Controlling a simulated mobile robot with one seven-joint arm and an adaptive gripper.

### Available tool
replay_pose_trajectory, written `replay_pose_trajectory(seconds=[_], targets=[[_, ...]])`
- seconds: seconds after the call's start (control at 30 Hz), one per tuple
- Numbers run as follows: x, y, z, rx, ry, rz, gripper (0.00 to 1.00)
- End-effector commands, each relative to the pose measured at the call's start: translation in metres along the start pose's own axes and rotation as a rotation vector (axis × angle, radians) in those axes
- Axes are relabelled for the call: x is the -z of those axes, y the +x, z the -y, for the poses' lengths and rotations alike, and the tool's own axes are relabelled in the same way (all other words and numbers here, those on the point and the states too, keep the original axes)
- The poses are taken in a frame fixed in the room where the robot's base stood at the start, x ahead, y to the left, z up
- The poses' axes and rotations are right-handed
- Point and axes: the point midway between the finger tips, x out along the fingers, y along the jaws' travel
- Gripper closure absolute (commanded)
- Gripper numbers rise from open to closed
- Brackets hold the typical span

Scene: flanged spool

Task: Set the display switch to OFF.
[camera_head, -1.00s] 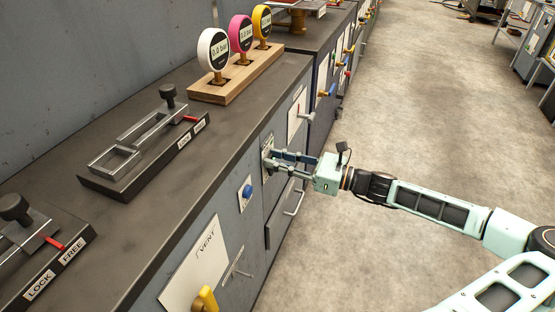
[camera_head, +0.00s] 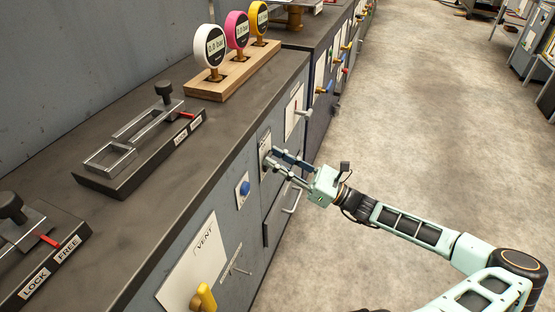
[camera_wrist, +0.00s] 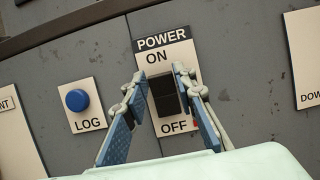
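The POWER plate in the wrist view (camera_wrist: 183,58) carries ON above and OFF below a black rocker switch (camera_wrist: 168,103). Which way the rocker is tipped is hard to tell. A small red mark shows beside OFF, partly behind a finger. My gripper (camera_wrist: 159,76) is open, with one finger on each side of the switch and nothing held. Whether a finger touches the switch is unclear. In the head view my gripper (camera_head: 270,158) is at the cabinet front, hiding most of the plate. The white gauge (camera_head: 212,48) and pink gauge (camera_head: 238,32) read about 0.0 bar.
A blue LOG button (camera_wrist: 77,100) is left of the plate. A VENT panel with a yellow handle (camera_head: 204,298) is nearer. A drawer handle (camera_head: 293,197) sits below my gripper. Slotted slide fixtures (camera_head: 140,145) stand on the counter. The floor (camera_head: 400,110) at the right is clear.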

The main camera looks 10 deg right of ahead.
Motion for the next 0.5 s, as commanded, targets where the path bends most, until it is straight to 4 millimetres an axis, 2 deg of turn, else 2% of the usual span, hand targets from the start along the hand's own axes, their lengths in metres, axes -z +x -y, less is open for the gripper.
replay_pose_trajectory(seconds=[0.03,0.1,0.37,0.5], targets=[[0.0001,-0.0001,0.0000,0.000,0.000,0.000,0.67],[0.0001,-0.0001,0.0000,0.000,0.000,-0.001,0.59],[0.0000,-0.0004,0.0001,0.000,0.000,-0.001,0.59],[0.0003,-0.0095,0.0007,0.001,-0.001,-0.003,0.59]])
